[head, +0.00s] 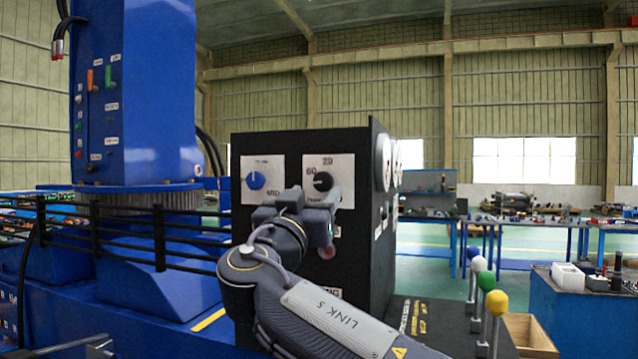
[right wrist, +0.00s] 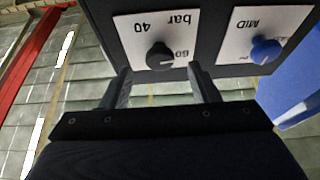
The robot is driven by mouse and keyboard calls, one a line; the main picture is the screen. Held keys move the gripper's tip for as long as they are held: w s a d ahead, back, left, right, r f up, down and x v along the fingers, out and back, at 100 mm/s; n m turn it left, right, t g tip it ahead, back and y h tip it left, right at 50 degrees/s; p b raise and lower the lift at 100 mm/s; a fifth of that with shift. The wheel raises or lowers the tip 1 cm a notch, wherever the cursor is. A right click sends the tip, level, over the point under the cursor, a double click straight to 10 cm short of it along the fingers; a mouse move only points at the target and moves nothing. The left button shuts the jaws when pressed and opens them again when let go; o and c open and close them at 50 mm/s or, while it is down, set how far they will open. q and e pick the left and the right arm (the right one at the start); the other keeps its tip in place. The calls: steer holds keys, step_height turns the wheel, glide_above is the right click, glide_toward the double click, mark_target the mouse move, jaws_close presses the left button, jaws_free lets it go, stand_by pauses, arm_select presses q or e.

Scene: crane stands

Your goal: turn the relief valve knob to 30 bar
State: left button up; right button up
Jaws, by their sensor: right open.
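The black relief valve knob (head: 323,181) sits on a white dial plate on the front of the black panel box, with "60" and "20" legible. The right wrist view, which is upside down, shows the black knob (right wrist: 160,57) with "40", "bar" and "60" around it. Its pale mark appears to point towards the 60 side. My right gripper (head: 306,203) is in front of the panel, just below the dial. Its open fingers (right wrist: 158,78) lie either side of the knob's line and look apart from it. My left gripper does not show clearly.
A blue knob (head: 256,180) on its own plate is left of the black one. A red-pink knob (head: 327,252) is below, partly behind my gripper. Ball-topped levers (head: 485,281) stand at lower right. A blue crane column (head: 140,90) rises at left.

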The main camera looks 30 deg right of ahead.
mark_target(323, 185)
steer(key=shift+p+x, duration=0.55)
steer(key=shift+x, duration=1.15)
steer(key=shift+c, duration=0.3)
steer(key=c, duration=0.9)
